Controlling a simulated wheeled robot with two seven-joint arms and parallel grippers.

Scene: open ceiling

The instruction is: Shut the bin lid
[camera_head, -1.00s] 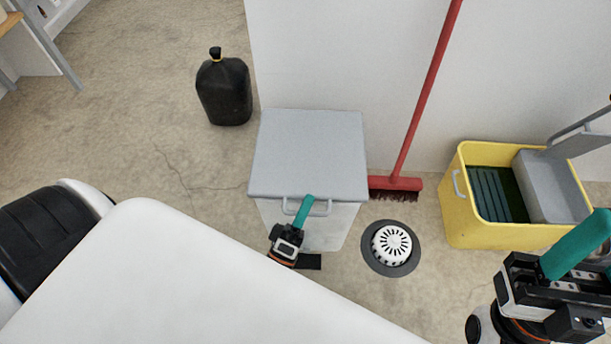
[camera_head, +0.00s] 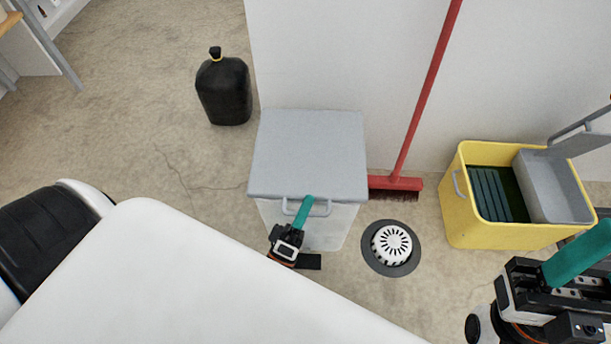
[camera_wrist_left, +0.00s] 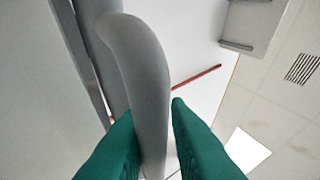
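The white bin (camera_head: 336,229) has its grey lid (camera_head: 309,152) lying flat over its top; I cannot tell whether a thin gap remains. A grey bar handle (camera_head: 321,208) sits at the lid's front edge. My left gripper (camera_head: 308,200) is at this handle.
A red broom (camera_head: 397,183) leans on the wall at right, above a floor drain (camera_head: 391,246). A yellow mop bucket (camera_head: 459,212) stands further right.

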